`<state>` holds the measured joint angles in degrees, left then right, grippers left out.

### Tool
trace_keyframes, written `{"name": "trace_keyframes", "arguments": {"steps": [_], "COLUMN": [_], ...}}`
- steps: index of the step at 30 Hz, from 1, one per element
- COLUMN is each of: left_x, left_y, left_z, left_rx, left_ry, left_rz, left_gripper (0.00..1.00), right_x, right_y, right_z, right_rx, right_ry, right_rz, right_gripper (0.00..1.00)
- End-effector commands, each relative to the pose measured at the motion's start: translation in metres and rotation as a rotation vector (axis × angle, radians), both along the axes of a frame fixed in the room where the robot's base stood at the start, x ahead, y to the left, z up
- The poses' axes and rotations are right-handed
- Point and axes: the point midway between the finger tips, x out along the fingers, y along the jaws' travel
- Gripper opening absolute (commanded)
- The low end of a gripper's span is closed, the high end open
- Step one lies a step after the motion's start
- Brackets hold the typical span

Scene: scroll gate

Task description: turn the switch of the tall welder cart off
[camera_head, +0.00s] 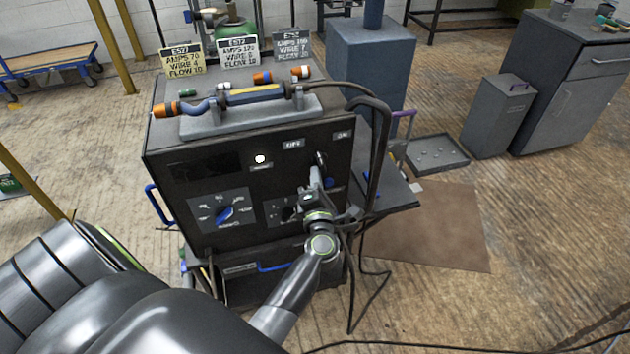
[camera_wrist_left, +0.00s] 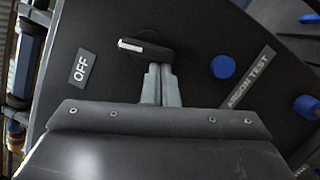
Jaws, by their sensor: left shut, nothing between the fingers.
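The tall welder cart (camera_head: 170,205) stands in the middle of the head view. On its dark front panel, an OFF label (camera_head: 293,143) is left of an ON label (camera_head: 343,134). The switch (camera_head: 320,158) is between and below them. In the left wrist view the switch (camera_wrist_left: 145,48) is a black knob with a white pointer tip, and the pointer is off to the side of the OFF label (camera_wrist_left: 82,66). My left gripper (camera_wrist_left: 160,70) is shut and empty, its fingertips right at the knob's edge; contact is unclear. My right gripper is not in view.
A round white lamp (camera_head: 260,158) glows on the panel, above a blue dial (camera_head: 224,214). Black cables (camera_head: 380,165) hang at the cart's right side. A torch (camera_head: 250,95) lies on top. A blue button (camera_wrist_left: 222,66) is close to the switch.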

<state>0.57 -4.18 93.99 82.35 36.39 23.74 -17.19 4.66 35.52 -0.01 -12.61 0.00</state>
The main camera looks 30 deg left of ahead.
Motion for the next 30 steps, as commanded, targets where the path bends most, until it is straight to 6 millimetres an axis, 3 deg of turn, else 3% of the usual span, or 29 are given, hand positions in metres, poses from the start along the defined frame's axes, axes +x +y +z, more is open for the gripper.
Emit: {"name": "trace_keyframes", "arguments": {"steps": [30], "left_x": [0.006], "left_y": [-0.005], "left_z": [-0.004], "left_rx": [-0.114], "left_ry": [-0.135], "left_rz": [0.000], "left_gripper": [0.00], "right_x": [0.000], "right_y": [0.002], "right_z": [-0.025], "right_rx": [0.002], "right_ry": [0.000], "right_rz": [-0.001], "right_gripper": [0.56]}}
